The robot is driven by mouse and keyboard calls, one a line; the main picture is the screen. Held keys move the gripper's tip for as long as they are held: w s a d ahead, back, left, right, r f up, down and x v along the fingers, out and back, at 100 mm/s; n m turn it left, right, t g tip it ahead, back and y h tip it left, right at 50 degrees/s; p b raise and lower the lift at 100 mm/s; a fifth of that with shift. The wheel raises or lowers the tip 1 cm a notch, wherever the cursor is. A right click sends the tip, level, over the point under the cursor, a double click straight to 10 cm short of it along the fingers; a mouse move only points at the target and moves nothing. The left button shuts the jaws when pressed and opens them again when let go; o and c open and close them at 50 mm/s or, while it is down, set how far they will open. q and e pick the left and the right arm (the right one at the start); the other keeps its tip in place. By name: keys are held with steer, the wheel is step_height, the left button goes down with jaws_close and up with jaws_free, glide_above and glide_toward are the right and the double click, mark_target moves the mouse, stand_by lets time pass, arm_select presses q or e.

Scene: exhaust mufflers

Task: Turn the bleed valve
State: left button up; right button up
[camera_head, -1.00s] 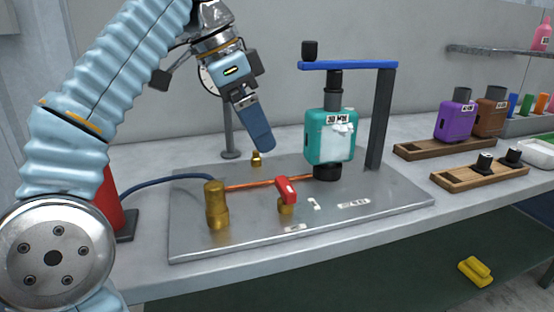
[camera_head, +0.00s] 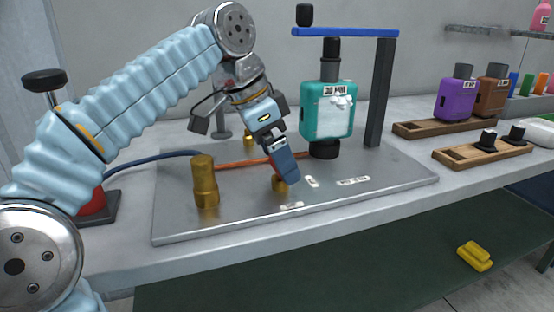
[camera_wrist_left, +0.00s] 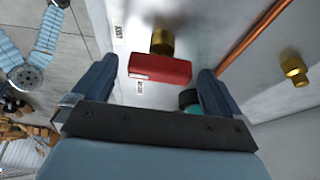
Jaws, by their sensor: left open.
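The bleed valve has a red handle (camera_wrist_left: 160,68) on a brass body (camera_wrist_left: 162,42) in the left wrist view. In the head view my gripper hides the red handle, and only part of the brass body (camera_head: 280,185) shows. My left gripper (camera_head: 288,172) is at the valve, pointing down. In the left wrist view its two blue fingers (camera_wrist_left: 155,85) are apart, one on each side of the red handle, with gaps on both sides. My right gripper is in neither view.
The metal plate (camera_head: 395,187) also bears a brass cylinder (camera_head: 205,182), a copper pipe (camera_head: 240,163) and a teal muffler (camera_head: 326,110) under a blue clamp arm (camera_head: 345,32). Wooden racks (camera_head: 480,150) stand at right. The plate's front right is clear.

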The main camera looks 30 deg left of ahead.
arm_select(q)
steer(key=shift+f, duration=0.1)
steer(key=c, duration=1.1)
steer(key=shift+o, duration=0.2)
steer(key=shift+n, duration=0.4)
steer(key=n+y+p, duration=0.1)
steer(key=n, duration=0.1)
steer(key=n+t+p, duration=0.1)
steer(key=n, duration=0.1)
steer(key=shift+s+d+n+y, duration=0.1)
steer(key=shift+d+n+y, duration=0.1)
steer(key=shift+n+y, duration=0.15)
steer(key=n+y+p, duration=0.2)
steer(key=n, duration=0.3)
steer(key=shift+d, duration=0.1)
steer(key=n+y, duration=0.1)
steer(key=n, duration=0.2)
steer(key=shift+d+p, duration=0.1)
steer(key=shift+p, duration=0.25)
steer(key=shift+d+n+g+y, duration=0.1)
steer(key=shift+n+g+y, duration=0.35)
steer(key=shift+n, duration=0.7)
steer(key=shift+n+g+y, duration=0.35)
steer(key=shift+n+y, duration=0.05)
steer(key=shift+n, duration=0.7)
